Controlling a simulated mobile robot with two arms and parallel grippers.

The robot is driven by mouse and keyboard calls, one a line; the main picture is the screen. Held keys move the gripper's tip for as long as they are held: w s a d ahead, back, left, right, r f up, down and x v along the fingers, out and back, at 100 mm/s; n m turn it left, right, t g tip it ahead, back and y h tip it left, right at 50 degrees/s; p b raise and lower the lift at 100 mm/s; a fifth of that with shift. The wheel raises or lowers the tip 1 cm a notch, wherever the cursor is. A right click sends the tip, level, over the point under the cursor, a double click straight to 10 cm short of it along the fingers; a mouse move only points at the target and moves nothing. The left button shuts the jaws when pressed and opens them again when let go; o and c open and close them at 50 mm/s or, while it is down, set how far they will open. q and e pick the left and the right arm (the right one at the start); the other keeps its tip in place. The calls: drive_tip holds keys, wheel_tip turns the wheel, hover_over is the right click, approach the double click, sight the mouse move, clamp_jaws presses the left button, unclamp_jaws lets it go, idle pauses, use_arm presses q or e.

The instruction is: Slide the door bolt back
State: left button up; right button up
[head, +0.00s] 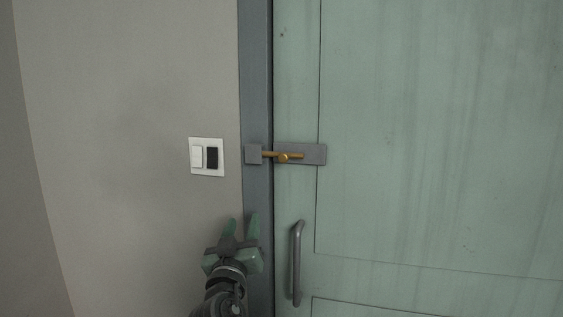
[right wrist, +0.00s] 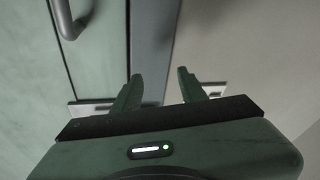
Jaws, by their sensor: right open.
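The brass bolt (head: 296,155) lies level on a grey backing plate (head: 316,154) on the green door. Its left end crosses the door gap and reaches the grey keeper block (head: 254,154) on the frame. A small round knob (head: 284,158) sits on the bolt. My right gripper (head: 242,219) is open and empty, below and left of the bolt, in front of the frame edge and wall. In the right wrist view its two fingers (right wrist: 159,76) stand apart with nothing between them. A grey plate, probably the bolt's, is partly hidden behind the gripper there. My left gripper is not in view.
A grey bar handle (head: 296,263) is on the door below the bolt, right of my right gripper; it also shows in the right wrist view (right wrist: 66,20). A white switch plate (head: 207,170) is on the wall left of the frame. The door right of the bolt is clear.

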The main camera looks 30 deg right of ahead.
sight(283, 159)
drive_tip(key=s+d+r+m+g+h, duration=0.25)
drive_tip(key=s+r+m+h, duration=0.45)
drive_tip(key=r, duration=0.5)
drive_tip(key=shift+n+t+y, duration=0.45)
drive_tip(key=shift+n+y, duration=0.15)
drive_tip(key=shift+y, duration=0.3)
drive_tip(key=p+x, duration=0.1)
drive_tip(key=x, duration=0.1)
drive_tip(key=p+x, duration=0.1)
drive_tip(key=x, duration=0.3)
drive_tip(key=shift+s+d+p, duration=0.2)
drive_tip(key=shift+d+p, duration=0.2)
drive_tip(key=shift+d, duration=0.05)
drive_tip(key=shift+w+d, duration=0.35)
clamp_jaws()
